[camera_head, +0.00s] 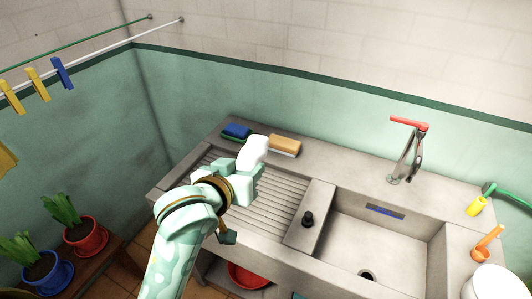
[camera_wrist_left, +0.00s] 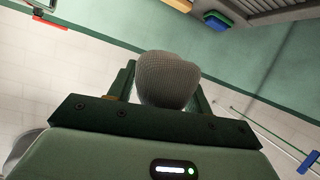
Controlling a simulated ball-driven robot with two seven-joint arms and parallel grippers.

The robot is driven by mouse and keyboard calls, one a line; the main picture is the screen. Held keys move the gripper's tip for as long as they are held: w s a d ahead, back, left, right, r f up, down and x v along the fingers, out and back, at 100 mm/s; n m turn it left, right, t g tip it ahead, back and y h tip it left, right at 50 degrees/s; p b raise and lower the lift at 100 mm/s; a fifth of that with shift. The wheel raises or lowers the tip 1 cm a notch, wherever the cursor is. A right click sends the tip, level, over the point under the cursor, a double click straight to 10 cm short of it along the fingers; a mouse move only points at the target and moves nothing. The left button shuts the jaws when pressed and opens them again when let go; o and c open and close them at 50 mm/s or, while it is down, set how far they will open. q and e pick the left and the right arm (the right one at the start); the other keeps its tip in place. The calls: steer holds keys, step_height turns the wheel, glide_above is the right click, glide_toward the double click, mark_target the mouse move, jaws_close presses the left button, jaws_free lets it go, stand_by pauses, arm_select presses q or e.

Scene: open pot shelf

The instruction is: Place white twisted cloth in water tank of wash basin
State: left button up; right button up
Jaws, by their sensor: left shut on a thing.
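The white twisted cloth (camera_head: 254,152) is held in my left gripper (camera_head: 242,178), above the ribbed drainboard of the wash basin. In the left wrist view the cloth (camera_wrist_left: 166,78) shows as a rounded, woven light lump between the two dark fingers of the gripper (camera_wrist_left: 166,92), which are shut on it. The water tank (camera_head: 378,247) is the sunken bowl at the right of the basin, with a drain hole in its floor. The cloth is to the left of the tank and apart from it. My right gripper is not in view.
A ledge with a black knob (camera_head: 307,218) divides the ribbed drainboard (camera_head: 278,205) from the tank. A red-handled faucet (camera_head: 408,160) stands behind the tank. Sponges (camera_head: 237,132) and a tan block (camera_head: 285,146) lie at the back. A white container (camera_head: 485,283) stands at right.

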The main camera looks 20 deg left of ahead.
arm_select(q)
steer(key=s+a+f+m+h+p, duration=0.1)
steer(key=s+a+f+p, duration=0.1)
steer(key=a+f, duration=1.2)
steer(key=shift+s+f+m+h, duration=0.3)
steer(key=shift+s+f+h, duration=0.1)
steer(key=shift+s+f, duration=0.1)
steer(key=f+b+x, duration=0.1)
steer(key=x, duration=0.4)
steer(key=f+b+x, duration=0.1)
steer(key=b+x, duration=0.1)
steer(key=x, duration=0.3)
steer(key=s+f+b+x, duration=0.1)
steer(key=b+x, duration=0.1)
steer(key=x, duration=0.3)
steer(key=shift+w+a+f, duration=0.25)
steer(key=shift+a+f, duration=0.1)
steer(key=f, duration=0.1)
steer(key=w+f+b, duration=0.1)
steer(key=f, duration=0.1)
steer(key=shift+b, duration=0.3)
steer(key=shift+s+f, duration=0.1)
steer(key=shift+f, duration=0.1)
